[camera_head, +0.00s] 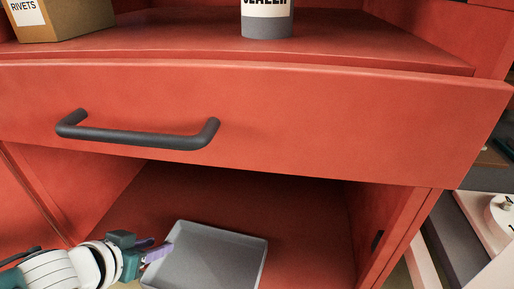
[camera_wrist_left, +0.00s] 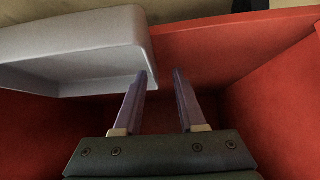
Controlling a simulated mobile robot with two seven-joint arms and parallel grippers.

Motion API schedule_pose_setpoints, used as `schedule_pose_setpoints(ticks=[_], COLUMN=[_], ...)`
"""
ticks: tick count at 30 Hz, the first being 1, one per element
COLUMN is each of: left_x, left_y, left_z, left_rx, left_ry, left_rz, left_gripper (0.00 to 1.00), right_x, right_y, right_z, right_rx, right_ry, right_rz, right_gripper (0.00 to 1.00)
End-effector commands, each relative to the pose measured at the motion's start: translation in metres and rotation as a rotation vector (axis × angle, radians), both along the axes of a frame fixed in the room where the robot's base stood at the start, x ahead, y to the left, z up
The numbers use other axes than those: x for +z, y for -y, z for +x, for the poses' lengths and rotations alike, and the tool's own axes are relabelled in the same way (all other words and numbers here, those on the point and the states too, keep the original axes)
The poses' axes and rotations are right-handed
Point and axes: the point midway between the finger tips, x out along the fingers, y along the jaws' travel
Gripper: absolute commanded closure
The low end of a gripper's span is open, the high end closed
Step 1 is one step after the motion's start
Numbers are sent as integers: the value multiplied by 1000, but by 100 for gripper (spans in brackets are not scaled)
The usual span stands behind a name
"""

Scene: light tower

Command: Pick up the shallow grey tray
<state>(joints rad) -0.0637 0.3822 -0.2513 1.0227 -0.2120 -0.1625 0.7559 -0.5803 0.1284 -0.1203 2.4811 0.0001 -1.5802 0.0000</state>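The shallow grey tray (camera_head: 208,258) lies inside the open red compartment below the drawer in the head view. It also fills the upper left of the left wrist view (camera_wrist_left: 75,42), with one end wall beside the fingers. My left gripper (camera_head: 160,251) is at the tray's left edge in the head view. Its two purple fingers are apart in the left wrist view (camera_wrist_left: 160,76), with nothing clearly between them. The left finger's tip overlaps the tray's end wall; I cannot tell whether they touch. My right gripper is in neither view.
A red drawer front (camera_head: 300,120) with a dark bar handle (camera_head: 140,135) hangs above the compartment. A rivets box (camera_head: 62,18) and a grey-and-white can (camera_head: 267,20) stand on the red top. The compartment's right wall (camera_head: 395,235) stands apart from the tray.

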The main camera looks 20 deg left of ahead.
Motion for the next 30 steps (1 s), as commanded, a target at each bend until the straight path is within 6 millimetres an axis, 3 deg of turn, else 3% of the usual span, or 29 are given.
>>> schedule_pose_setpoints(ticks=[1,3,12,22,30], left_x=[-11,-13,-12,-12,-12], left_y=[-1,-1,-1,-1,-1], left_z=[5,9,11,11,11], left_rx=[0,0,1,1,1], left_ry=[1,0,-1,-1,-1], left_rz=[0,-1,-2,-2,-2], left_gripper=[60,60,61,98,100], right_x=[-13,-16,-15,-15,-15], right_y=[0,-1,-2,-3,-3], right_z=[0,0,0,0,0], right_rx=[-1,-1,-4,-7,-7], right_ry=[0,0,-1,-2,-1], right_rz=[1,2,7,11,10], right_gripper=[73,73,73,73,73])
